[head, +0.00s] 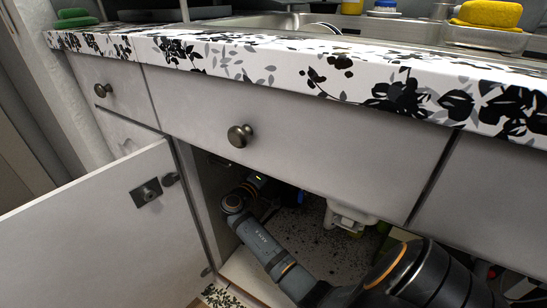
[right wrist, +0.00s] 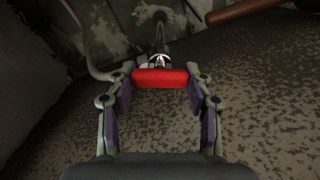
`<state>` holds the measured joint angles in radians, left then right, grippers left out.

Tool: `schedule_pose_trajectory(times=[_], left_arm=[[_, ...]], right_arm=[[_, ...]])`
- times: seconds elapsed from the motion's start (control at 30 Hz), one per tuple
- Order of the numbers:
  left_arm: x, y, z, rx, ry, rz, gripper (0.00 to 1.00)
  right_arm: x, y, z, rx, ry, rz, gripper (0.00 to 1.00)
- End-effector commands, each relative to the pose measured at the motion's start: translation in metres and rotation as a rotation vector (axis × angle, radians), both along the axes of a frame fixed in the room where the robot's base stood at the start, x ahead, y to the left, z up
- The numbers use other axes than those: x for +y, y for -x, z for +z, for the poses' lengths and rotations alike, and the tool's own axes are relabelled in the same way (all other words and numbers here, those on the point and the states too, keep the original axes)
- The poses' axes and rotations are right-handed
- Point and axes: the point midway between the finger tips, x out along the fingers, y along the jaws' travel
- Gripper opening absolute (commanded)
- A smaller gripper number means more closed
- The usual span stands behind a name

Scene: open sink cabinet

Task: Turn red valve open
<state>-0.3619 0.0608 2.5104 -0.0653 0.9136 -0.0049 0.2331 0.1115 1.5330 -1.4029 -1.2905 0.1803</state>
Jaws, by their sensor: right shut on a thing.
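The red valve handle (right wrist: 166,77) is a short red bar on a metal fitting, seen in the right wrist view. It lies crosswise in the picture. My right gripper (right wrist: 161,84) is shut on it, with one finger at each end of the bar. In the head view my right arm reaches from the lower right into the open cabinet, and the valve cannot be made out there. My left gripper is not in view.
The open cabinet door (head: 110,235) stands at the left. The drawer front (head: 330,150) and the floral countertop (head: 290,65) are above the opening. A white drain part (head: 349,215) hangs inside the cabinet. A grey pipe (right wrist: 88,45) and a brown rod (right wrist: 243,10) lie near the valve.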

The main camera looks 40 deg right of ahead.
Motion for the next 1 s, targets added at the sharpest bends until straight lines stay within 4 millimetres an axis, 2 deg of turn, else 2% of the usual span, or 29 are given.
schedule_pose_trajectory(times=[0.03, 0.1, 0.4, 1.0], left_arm=[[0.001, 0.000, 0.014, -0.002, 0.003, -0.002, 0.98], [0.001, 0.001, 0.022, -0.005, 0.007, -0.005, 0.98], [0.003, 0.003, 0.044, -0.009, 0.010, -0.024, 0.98], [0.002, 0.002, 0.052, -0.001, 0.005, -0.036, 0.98]], right_arm=[[0.000, -0.001, 0.007, 0.040, 0.010, 0.002, 0.20], [0.001, -0.001, 0.006, 0.095, 0.026, 0.003, 0.20], [0.000, -0.001, 0.002, 0.281, 0.081, 0.002, 0.20], [0.000, -0.001, -0.002, 0.385, 0.112, 0.002, 0.20]])
